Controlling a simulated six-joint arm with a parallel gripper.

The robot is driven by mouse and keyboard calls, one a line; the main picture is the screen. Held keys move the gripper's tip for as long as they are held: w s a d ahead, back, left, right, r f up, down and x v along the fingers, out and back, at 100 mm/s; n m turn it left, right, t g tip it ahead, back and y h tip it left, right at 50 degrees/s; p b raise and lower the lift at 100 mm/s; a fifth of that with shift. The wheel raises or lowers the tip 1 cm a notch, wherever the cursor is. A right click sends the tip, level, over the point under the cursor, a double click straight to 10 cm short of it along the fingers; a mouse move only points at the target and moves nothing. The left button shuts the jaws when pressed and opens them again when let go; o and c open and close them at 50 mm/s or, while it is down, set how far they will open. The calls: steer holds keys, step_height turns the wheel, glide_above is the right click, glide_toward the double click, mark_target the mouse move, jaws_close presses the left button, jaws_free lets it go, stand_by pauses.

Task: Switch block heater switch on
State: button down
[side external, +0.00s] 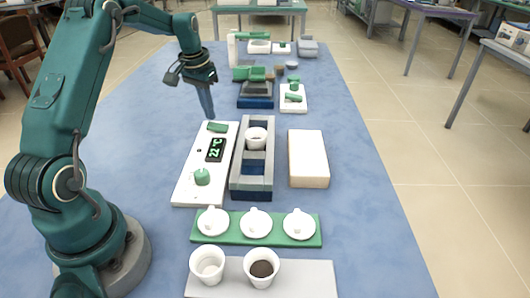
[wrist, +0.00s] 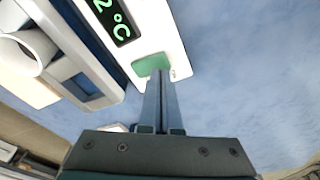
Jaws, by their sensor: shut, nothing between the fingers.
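The block heater has a white control panel (side external: 184,180) with a lit display (side external: 215,150) reading 22 °C. A green switch (side external: 217,127) sits at its far end and a green knob (side external: 202,177) at its near end. The grey and blue heater block (side external: 237,180) stands right of the panel and holds a white cup (side external: 256,138). My gripper (side external: 211,116) is shut and empty, pointing down at the switch end. In the wrist view the fingertips (wrist: 158,75) overlap the edge of the green switch (wrist: 150,63); I cannot tell whether they touch.
A white box (side external: 308,158) stands right of the heater. Nearer are a green rack (side external: 230,239) with three white lids and a grey tray (side external: 315,280) with two cups. Trays and blocks stand farther back. The blue table is clear along its right side.

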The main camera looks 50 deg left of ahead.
mark_target(211, 124)
steer(key=shift+f, duration=0.95)
stand_by(1.1)
steer(key=shift+r, duration=3.5)
